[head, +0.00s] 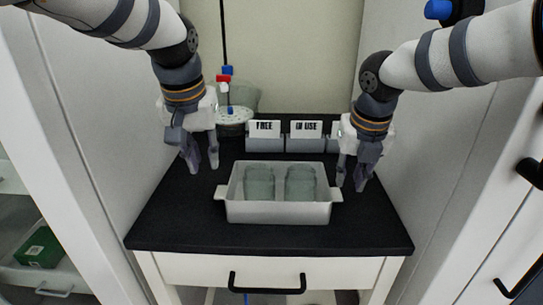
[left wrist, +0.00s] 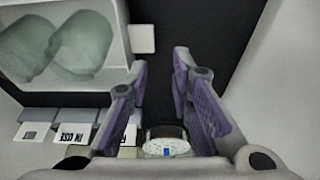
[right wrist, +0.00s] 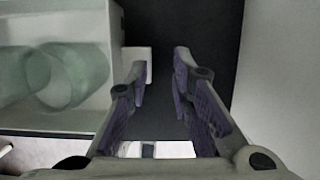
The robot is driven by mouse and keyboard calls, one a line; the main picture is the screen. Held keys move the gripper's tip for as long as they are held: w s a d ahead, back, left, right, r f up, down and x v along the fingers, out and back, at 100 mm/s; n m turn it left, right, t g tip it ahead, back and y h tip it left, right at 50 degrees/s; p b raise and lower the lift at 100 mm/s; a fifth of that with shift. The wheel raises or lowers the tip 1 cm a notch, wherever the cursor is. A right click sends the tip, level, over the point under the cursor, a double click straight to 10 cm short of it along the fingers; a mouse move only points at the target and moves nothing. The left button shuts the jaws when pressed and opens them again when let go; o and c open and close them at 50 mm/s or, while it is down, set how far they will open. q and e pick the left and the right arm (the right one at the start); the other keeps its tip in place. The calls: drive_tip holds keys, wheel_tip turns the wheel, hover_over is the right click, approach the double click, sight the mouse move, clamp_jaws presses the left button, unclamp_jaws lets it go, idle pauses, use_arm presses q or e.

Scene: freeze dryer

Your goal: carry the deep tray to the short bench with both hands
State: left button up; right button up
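The deep tray (head: 278,213) is a white box with a small handle tab at each end, standing on the black-topped bench. Two translucent greenish vessels (head: 259,183) lie in it. My left gripper (head: 204,170) is open and empty, to the left of the tray and a little behind its left tab (head: 221,192). My right gripper (head: 350,184) is open and empty beside the right tab (head: 336,194). The left wrist view shows a tab (left wrist: 143,39) beyond the fingertips and off to one side. The right wrist view shows the other tab (right wrist: 138,57) near one fingertip, not between the fingers.
Grey bins labelled FREE (head: 265,127) and IN USE (head: 306,128) stand behind the tray. A round white dial-like item (head: 233,115) is at the back left. White walls close in both sides. The black bench top (head: 180,226) is clear in front. A green box (head: 39,248) sits lower left.

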drive_tip(key=shift+r, duration=0.35)
use_arm(q)
drive_tip(key=v, duration=0.7)
use_arm(e)
drive_tip(key=v, duration=1.1)
drive_tip(key=shift+s+r, duration=0.15)
drive_tip(key=shift+s, duration=0.05)
